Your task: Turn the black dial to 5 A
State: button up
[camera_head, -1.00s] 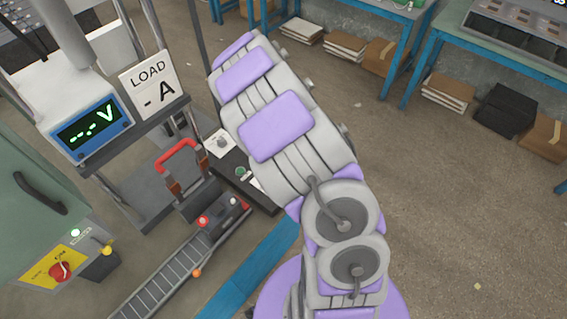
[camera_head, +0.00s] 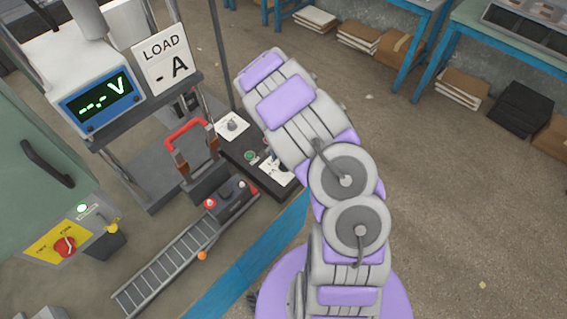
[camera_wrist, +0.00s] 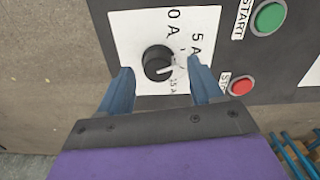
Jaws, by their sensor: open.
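The black dial (camera_wrist: 158,63) sits on a white plate (camera_wrist: 125,30) in the wrist view. Its white pointer mark is on the right side of the knob, toward the lower right. The labels around it read 0 A, 5 A and, smaller, 15 A. My gripper (camera_wrist: 163,82) is open, with one blue finger on each side below the dial and nothing between them that it grips. In the head view the dial (camera_head: 232,125) shows small on its white plate, left of my arm. My gripper is hidden there behind the arm.
A green START button (camera_wrist: 269,18) and a red button (camera_wrist: 242,86) lie right of the dial.

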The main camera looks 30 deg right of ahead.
jog(key=shift+d+f, duration=0.1)
jog(key=shift+f, duration=0.85)
jog(key=shift+d+f, duration=0.3)
jog(key=shift+d, duration=0.05)
jog(key=shift+a, duration=0.1)
jog(key=shift+c, duration=0.3)
jog(key=shift+a, duration=0.15)
jog(key=c, duration=0.3)
jog(key=shift+r, duration=0.1)
jog(key=c, duration=0.7)
jog(key=shift+n, duration=0.4)
